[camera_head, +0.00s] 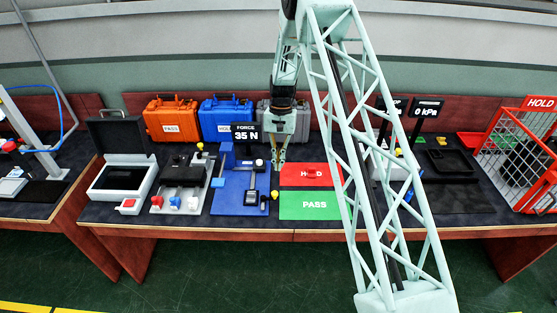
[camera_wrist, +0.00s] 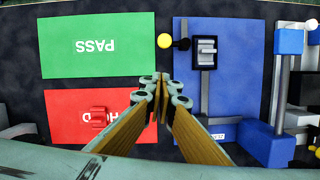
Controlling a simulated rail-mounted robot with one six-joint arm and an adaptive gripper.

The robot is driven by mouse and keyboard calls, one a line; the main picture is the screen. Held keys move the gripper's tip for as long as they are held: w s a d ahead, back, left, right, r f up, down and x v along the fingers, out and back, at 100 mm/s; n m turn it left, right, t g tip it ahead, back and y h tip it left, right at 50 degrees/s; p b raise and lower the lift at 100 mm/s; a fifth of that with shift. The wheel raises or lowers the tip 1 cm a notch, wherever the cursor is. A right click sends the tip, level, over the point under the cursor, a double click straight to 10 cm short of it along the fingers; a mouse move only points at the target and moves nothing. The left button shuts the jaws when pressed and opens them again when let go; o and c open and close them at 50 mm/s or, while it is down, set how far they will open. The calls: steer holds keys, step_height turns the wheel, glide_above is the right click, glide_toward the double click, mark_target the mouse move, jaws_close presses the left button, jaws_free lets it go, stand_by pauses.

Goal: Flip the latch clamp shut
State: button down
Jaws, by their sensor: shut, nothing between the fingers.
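A small black and grey fixture (camera_wrist: 206,52) sits on the blue plate (camera_wrist: 232,90). A yellow ball knob (camera_wrist: 164,41) with a short black stem (camera_wrist: 182,43) lies at its side, at the plate's edge. I cannot tell for sure that these form the latch clamp, or how it is set. In the head view the yellow knob (camera_head: 275,195) is at the right edge of the blue plate (camera_head: 228,200). My gripper (camera_wrist: 160,78) is shut and empty. It points down between the blue plate and the pads, apart from the knob in the wrist view.
A red HOLD pad (camera_head: 292,180) and green PASS pad (camera_head: 300,206) lie right of the plate. A red part (camera_wrist: 98,118) rests on the HOLD pad. A blue post with rails (camera_wrist: 290,42) stands beyond the plate. Cases (camera_head: 172,118) line the back.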

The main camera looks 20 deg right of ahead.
steer(key=shift+s+a+f+p, duration=0.15)
steer(key=shift+s+a+f, duration=0.35)
steer(key=shift+s+f, duration=0.4)
steer(key=shift+s+a+f+p, duration=0.15)
steer(key=shift+s+a+f, duration=0.4)
steer(key=shift+f, duration=0.7)
steer(key=shift+s+a+f+p, duration=0.15)
steer(key=shift+s+a+f, duration=0.25)
steer(key=shift+s+f, duration=0.55)
steer(key=shift+w, duration=0.1)
